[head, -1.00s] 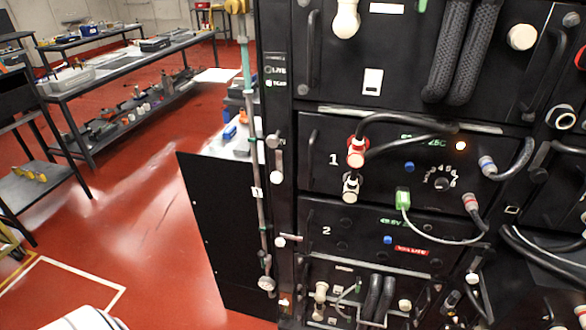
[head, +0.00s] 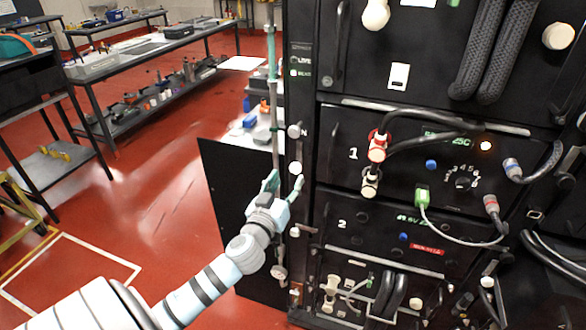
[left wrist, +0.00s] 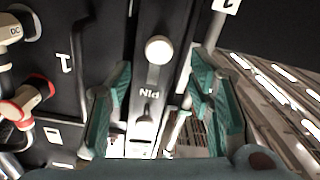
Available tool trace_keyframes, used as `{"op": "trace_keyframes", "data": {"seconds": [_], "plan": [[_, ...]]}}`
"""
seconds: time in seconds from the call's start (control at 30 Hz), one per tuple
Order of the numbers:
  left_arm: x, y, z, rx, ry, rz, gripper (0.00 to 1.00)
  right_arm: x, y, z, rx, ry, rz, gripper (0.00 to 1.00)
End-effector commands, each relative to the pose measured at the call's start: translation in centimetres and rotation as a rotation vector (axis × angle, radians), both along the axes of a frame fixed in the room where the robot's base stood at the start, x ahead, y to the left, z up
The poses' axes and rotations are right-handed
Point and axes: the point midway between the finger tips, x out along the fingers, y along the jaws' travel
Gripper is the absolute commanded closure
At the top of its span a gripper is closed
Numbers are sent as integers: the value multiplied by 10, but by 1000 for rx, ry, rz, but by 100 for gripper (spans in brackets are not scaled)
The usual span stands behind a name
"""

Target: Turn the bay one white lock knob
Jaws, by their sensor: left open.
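The black bay one panel (head: 400,150), marked "1", has a strip along its left edge with two round white knobs, the upper knob (head: 294,131) and the lower knob (head: 295,168). My left gripper (head: 283,180) is open and empty at that strip, its green fingertips by the lower knob. In the left wrist view, which shows labels upside down, the fingers (left wrist: 161,66) straddle the strip. One white knob (left wrist: 158,49) lies between and just past the tips, and a second knob (left wrist: 143,131) shows nearer the palm. Contact cannot be told. My right gripper is not seen.
A thin vertical rod (head: 273,100) runs just left of the strip, close to the fingers. Bay one has a red connector (head: 377,148) and black cables to the right. Bay two (head: 380,228) is below. Workbenches (head: 150,50) stand behind, with open red floor between.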

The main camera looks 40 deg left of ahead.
Motion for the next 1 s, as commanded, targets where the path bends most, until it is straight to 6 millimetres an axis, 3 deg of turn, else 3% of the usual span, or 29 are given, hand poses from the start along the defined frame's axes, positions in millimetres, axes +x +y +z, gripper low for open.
{"op": "trace_keyframes", "data": {"seconds": [0.1, 0.23, 0.57, 0.87, 1.0], "plan": [[28, 10, 2, -2, -1, 2, 52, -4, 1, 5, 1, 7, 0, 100], [46, 16, 0, 0, 1, 2, 52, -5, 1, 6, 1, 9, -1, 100], [53, 18, -1, -1, 2, 0, 52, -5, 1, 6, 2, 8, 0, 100], [53, 18, -1, 0, 2, 0, 99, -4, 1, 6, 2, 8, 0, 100], [53, 18, -1, 3, 3, 0, 100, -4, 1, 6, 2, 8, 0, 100]]}}
